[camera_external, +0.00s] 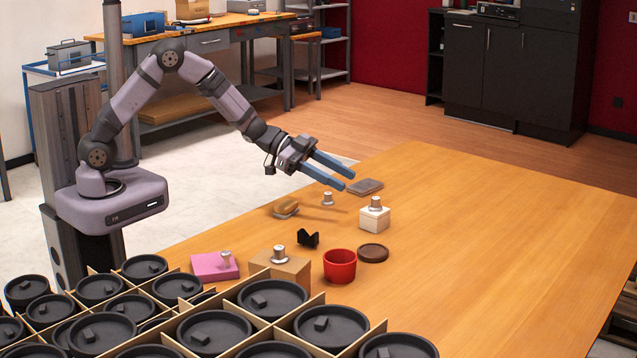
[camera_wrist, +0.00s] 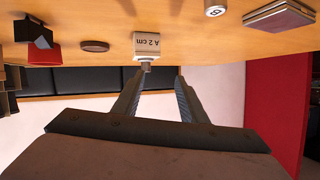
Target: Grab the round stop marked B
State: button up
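My gripper (camera_external: 347,180) is open and empty, held above the far left part of the table. Its two fingers also show apart in the wrist view (camera_wrist: 160,80). A small metal round stop (camera_external: 328,199) stands on the table below the fingers. It shows at the top edge of the upside-down wrist view (camera_wrist: 215,11), with a dark mark that may be a B.
The white block (camera_wrist: 147,44) reads "A 2 cm". The table's right side is clear.

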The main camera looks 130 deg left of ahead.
aim_at(328, 201)
jog(key=shift+m+t+h, duration=0.3)
jog(key=shift+t+h, duration=0.5)
jog(key=shift+t, duration=0.1)
jog(key=s+a+f+b, duration=0.1)
jog(key=s, duration=0.1)
jog(key=s+a+f, duration=0.1)
jog(key=s+f, duration=0.1)
jog(key=s+a+f+b, duration=0.1)
jog(key=s+f, duration=0.1)
jog(key=shift+s+a+f+b, duration=0.1)
jog(key=shift+s+a+b, duration=0.1)
jog(key=shift+a+b, duration=0.2)
jog(key=s+f, duration=0.1)
jog(key=s, duration=0.1)
jog(key=s+f+t+h+b, duration=0.1)
jog(key=s, duration=0.2)
jog(key=s+f+h+b, duration=0.1)
jog(key=s, duration=0.1)
jog(key=shift+s+m, duration=0.2)
jog(key=shift+m, duration=0.2)
jog(key=shift+w+a+f, duration=0.1)
jog(key=shift+w+f, duration=0.1)
jog(key=shift+w, duration=1.65)
jog(key=shift+w+a+f, duration=0.1)
jog(key=shift+w+f, duration=0.05)
jog(key=shift+w, duration=1.65)
jog(key=c, duration=0.9)
